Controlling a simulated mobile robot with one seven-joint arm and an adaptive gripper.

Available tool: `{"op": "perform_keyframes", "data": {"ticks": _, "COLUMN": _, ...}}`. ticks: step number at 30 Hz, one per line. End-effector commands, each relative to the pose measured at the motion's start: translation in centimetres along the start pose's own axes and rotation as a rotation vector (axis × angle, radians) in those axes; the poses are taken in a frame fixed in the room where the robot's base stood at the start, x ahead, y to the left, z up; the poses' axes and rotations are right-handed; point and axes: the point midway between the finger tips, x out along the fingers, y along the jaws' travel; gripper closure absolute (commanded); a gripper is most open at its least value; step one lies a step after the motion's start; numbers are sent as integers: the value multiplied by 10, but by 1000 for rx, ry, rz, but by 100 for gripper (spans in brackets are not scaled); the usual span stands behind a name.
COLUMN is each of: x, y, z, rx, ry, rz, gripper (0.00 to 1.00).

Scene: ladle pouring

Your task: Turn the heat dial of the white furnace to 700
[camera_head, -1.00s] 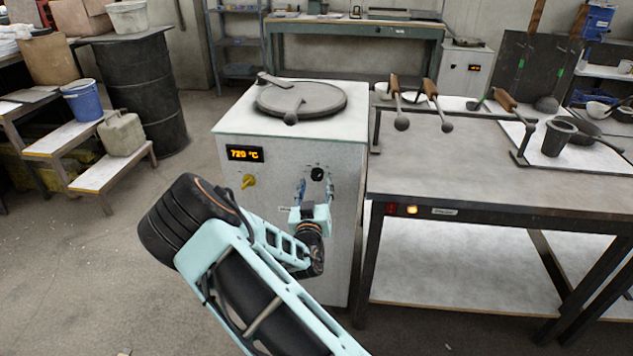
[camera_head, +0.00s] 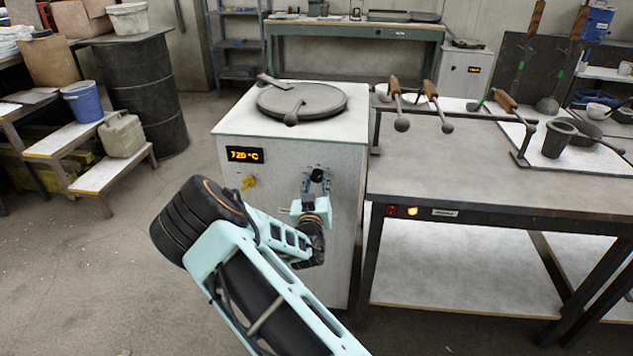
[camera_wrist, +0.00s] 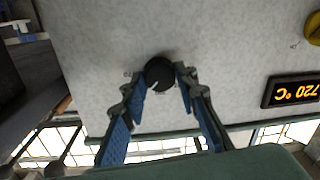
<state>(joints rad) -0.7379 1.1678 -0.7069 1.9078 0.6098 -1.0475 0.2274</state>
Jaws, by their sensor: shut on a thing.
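The white furnace (camera_head: 240,180) stands in the middle of the head view, with a round grey lid on top. Its display (camera_head: 245,155) reads 720 °C; it also shows upside down in the wrist view (camera_wrist: 293,91). The black heat dial (camera_head: 319,175) is on the front panel, and in the wrist view the dial (camera_wrist: 158,74) is a round black knob with a light pointer line. My gripper (camera_head: 318,183) is at the dial, and in the wrist view its blue-padded fingers (camera_wrist: 160,82) are closed around the dial from both sides. The dial's scale marks are too small to read.
A yellow knob (camera_head: 248,183) sits left of the dial on the furnace front. A metal workbench (camera_head: 455,170) with ladles on a rack stands close to the furnace's right side.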

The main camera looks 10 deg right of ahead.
Motion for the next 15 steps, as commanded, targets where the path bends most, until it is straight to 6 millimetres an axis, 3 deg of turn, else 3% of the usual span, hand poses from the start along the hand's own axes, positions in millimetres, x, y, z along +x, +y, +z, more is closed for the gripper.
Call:
{"op": "perform_keyframes", "data": {"ticks": 8, "x": 0, "y": 0, "z": 0, "rx": -38, "ry": -2, "rz": 0, "gripper": 97}}
{"op": "perform_keyframes", "data": {"ticks": 15, "x": 0, "y": -1, "z": 1, "rx": -175, "ry": -11, "rz": -2, "gripper": 97}}
